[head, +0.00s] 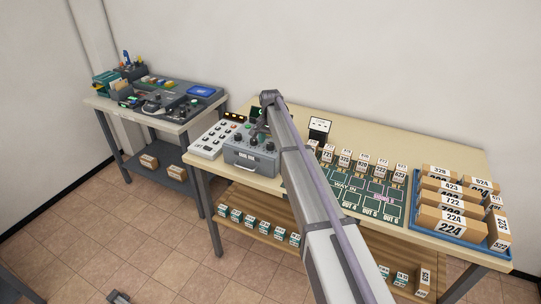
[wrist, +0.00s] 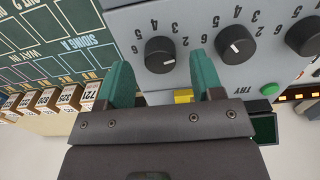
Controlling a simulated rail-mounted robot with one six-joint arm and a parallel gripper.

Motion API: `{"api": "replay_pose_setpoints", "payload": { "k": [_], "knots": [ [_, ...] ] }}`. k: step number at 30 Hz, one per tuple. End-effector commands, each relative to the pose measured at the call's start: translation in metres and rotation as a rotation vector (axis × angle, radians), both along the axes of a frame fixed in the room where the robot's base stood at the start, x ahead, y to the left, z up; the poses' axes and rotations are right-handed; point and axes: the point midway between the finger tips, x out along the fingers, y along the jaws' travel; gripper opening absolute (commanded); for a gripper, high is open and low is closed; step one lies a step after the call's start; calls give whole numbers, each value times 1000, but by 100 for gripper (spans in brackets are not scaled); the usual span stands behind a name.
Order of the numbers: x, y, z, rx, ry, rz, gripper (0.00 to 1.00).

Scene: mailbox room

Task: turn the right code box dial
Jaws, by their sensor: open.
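The grey code box (head: 248,157) stands on the long table in the head view, and my arm partly covers its right side. In the wrist view its grey panel (wrist: 205,20) appears upside down, with black dials ringed by numbers. The right dial (wrist: 160,55) is leftmost in the wrist view, and its white mark points to the right there. A middle dial (wrist: 237,43) and another dial (wrist: 304,36) sit beside it. My gripper (wrist: 160,62) is open, its two green fingers apart on either side of the right dial. Whether they touch it I cannot tell.
A green button (wrist: 270,89) marked TRY is on the panel. A green sorting mat (head: 375,203) lies right of the box, with several small numbered boxes behind it. A blue tray (head: 440,238) holds numbered parcels. A white keypad panel (head: 207,143) lies left of the box.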

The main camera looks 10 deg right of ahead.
Motion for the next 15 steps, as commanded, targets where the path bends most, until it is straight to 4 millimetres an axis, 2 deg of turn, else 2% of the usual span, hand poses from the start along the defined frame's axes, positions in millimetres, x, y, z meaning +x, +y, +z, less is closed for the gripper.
{"api": "replay_pose_setpoints", "payload": {
  "k": [1, 3, 11, 15],
  "knots": [
    [0, 0, -17, 0, 0, 0, 61],
    [0, 0, -21, 0, 0, 1, 61],
    [0, 0, -18, 0, 0, 1, 61],
    [0, 0, -18, 0, 0, 1, 48]
  ]
}}
